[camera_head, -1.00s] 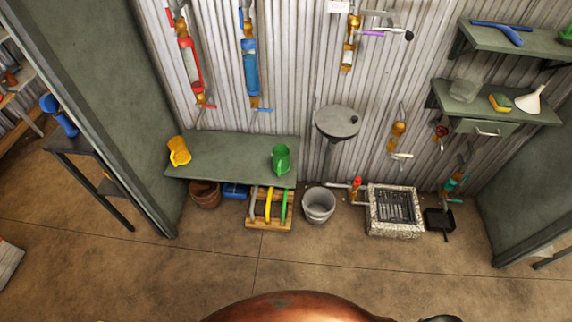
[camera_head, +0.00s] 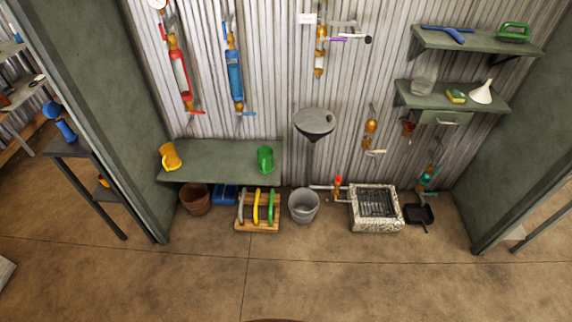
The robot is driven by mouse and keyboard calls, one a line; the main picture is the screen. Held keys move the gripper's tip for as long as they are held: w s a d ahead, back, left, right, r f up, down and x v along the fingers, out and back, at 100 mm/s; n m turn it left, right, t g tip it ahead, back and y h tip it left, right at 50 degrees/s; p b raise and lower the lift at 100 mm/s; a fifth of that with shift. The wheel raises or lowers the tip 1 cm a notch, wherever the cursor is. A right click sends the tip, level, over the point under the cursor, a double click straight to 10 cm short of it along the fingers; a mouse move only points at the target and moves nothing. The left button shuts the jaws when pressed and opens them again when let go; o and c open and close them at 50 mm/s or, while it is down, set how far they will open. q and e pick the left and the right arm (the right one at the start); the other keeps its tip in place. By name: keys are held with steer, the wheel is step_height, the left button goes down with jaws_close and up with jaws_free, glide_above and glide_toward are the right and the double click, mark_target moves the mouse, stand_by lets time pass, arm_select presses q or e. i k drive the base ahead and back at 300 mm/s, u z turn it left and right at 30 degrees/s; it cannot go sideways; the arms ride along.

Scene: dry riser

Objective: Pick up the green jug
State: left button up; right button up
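The green jug (camera_head: 265,159) stands upright near the right end of a grey-green bench (camera_head: 218,170) against the corrugated wall. A yellow jug (camera_head: 171,156) stands near the bench's left end. Neither of my grippers is in view, and nothing touches the green jug. Only a thin dark edge of my own body shows at the bottom middle.
Under the bench are a brown pot (camera_head: 195,199), a blue box (camera_head: 225,194) and a wooden rack (camera_head: 257,225). A grey bucket (camera_head: 303,205) and a stone drain (camera_head: 376,208) stand to the right. The floor in front is clear. Green partitions flank both sides.

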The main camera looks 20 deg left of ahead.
mark_target(265, 153)
steer(key=z, duration=0.4)
steer(key=i, duration=1.6)
steer(key=u, duration=0.5)
